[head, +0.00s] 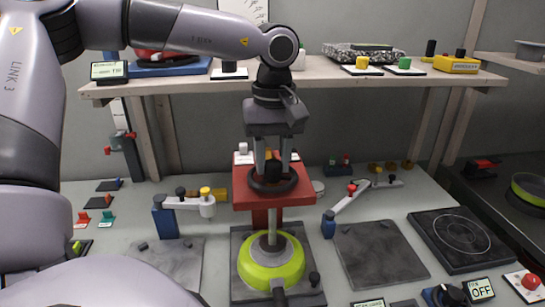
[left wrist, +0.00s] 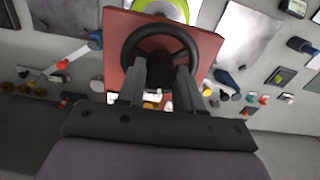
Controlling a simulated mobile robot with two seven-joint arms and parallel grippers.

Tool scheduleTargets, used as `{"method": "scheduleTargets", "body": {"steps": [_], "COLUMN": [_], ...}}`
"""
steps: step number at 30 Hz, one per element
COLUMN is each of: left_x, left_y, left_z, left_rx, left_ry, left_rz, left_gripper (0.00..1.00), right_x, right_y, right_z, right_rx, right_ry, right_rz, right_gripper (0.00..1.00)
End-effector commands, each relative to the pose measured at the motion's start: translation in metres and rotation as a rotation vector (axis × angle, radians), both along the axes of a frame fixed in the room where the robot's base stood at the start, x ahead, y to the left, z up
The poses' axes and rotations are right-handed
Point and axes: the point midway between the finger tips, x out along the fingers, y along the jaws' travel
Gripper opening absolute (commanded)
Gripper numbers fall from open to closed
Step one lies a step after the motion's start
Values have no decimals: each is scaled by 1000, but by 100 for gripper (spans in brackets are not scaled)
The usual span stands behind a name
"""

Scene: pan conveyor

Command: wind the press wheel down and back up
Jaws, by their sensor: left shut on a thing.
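The press wheel (head: 272,192) is a black ring with a dark hub, lying flat on top of the red press head (head: 243,198). My left gripper (head: 272,167) points straight down at it from above, shut on the wheel at its middle. The left wrist view shows the two fingers (left wrist: 160,78) inside the black wheel rim (left wrist: 158,29); the exact finger contact is partly hidden. A silver ram shaft (head: 272,228) comes down from the head to a green pan (head: 258,277) on a grey plate (head: 240,240). Any gap between ram and pan cannot be told.
A wooden shelf (head: 320,84) runs behind my left wrist. Swing arms (head: 185,203) stand on both sides of the press. A hob (head: 461,238) and a red button (head: 531,282) are at the right. Grey slabs (head: 380,255) lie on either side.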

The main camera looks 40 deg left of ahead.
Motion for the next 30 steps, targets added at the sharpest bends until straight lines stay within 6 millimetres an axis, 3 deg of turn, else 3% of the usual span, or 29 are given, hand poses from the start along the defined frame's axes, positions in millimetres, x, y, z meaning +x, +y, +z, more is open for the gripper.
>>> {"method": "scheduleTargets", "body": {"steps": [7,8,9,10,20,30], "left_x": [1,1,1,1,1,2], "left_y": [0,0,0,0,0,0], "left_z": [2,2,2,2,4,56], "left_rx": [1,1,0,0,1,2], "left_ry": [-8,-8,-7,-6,-3,-8], "left_rz": [2,2,2,2,2,3], "left_gripper": [5,45,58,61,61,61], "right_x": [0,0,0,0,0,0], "right_y": [0,0,0,0,0,0], "right_z": [0,0,0,0,0,-3], "right_rx": [0,0,0,0,0,0], "right_ry": [0,0,0,0,0,0], "right_rz": [0,0,0,0,0,0], "right_gripper": [51,51,51,51,51,51]}}
